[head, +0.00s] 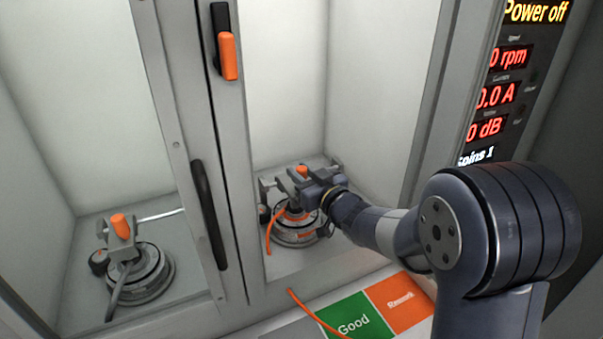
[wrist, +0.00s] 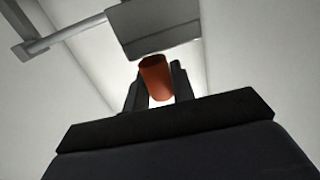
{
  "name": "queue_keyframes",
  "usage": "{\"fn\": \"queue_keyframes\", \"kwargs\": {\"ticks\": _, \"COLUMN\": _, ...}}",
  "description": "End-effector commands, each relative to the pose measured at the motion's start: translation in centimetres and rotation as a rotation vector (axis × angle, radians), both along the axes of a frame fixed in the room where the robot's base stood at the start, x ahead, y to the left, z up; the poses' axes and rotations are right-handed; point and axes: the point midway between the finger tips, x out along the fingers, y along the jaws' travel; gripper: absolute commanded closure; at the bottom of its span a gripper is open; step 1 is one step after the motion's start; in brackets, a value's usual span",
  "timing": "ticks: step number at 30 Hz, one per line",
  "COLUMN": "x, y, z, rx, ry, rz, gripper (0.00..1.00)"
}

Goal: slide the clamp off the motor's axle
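The motor (head: 300,238) is a round silver hub on the floor of the right chamber. A grey clamp (head: 335,166) with an orange knob (head: 302,170) stands above it. My gripper (head: 298,183) is at the clamp, coming in from the right. In the wrist view, the dark fingers (wrist: 160,88) stand on either side of the orange knob (wrist: 155,77), very near it. The clamp's grey block (wrist: 152,28) lies beyond them. Whether the fingers press on the knob is not clear. The axle is hidden behind the clamp and gripper.
A second motor (head: 150,280) with an orange-knobbed clamp sits in the left chamber. A frame post with a black handle (head: 209,215) stands between the chambers. Green Good (head: 350,312) and orange Rework (head: 402,300) areas lie in front. The display (head: 508,85) reads Power off, 0 rpm.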

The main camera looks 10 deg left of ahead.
Motion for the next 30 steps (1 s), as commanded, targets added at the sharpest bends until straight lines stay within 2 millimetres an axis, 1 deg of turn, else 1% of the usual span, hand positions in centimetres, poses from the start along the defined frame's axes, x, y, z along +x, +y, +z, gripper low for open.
{"fn": "queue_keyframes", "kwargs": {"ticks": 1, "x": 0.0, "y": 0.0, "z": 0.0, "rx": 0.0, "ry": 0.0, "rz": 0.0, "gripper": 0.81}}
{"fn": "queue_keyframes", "kwargs": {"ticks": 8, "x": 0.0, "y": 0.0, "z": 0.0, "rx": 0.0, "ry": 0.0, "rz": 0.0, "gripper": 1.0}}
{"fn": "queue_keyframes", "kwargs": {"ticks": 16, "x": 0.0, "y": -0.1, "z": 0.0, "rx": 0.0, "ry": 0.0, "rz": 0.0, "gripper": 1.0}}
{"fn": "queue_keyframes", "kwargs": {"ticks": 18, "x": 0.3, "y": -0.4, "z": 0.1, "rx": 0.0, "ry": 0.0, "rz": -0.002, "gripper": 1.0}}
{"fn": "queue_keyframes", "kwargs": {"ticks": 20, "x": 0.8, "y": -1.1, "z": 0.1, "rx": -0.001, "ry": -0.001, "rz": -0.003, "gripper": 1.0}}
{"fn": "queue_keyframes", "kwargs": {"ticks": 22, "x": 1.8, "y": -2.2, "z": 0.1, "rx": -0.001, "ry": -0.001, "rz": -0.005, "gripper": 1.0}}
{"fn": "queue_keyframes", "kwargs": {"ticks": 27, "x": 4.5, "y": -5.8, "z": 0.2, "rx": 0.0, "ry": 0.0, "rz": -0.006, "gripper": 1.0}}
{"fn": "queue_keyframes", "kwargs": {"ticks": 30, "x": 5.8, "y": -7.7, "z": 0.2, "rx": -0.001, "ry": 0.001, "rz": -0.005, "gripper": 1.0}}
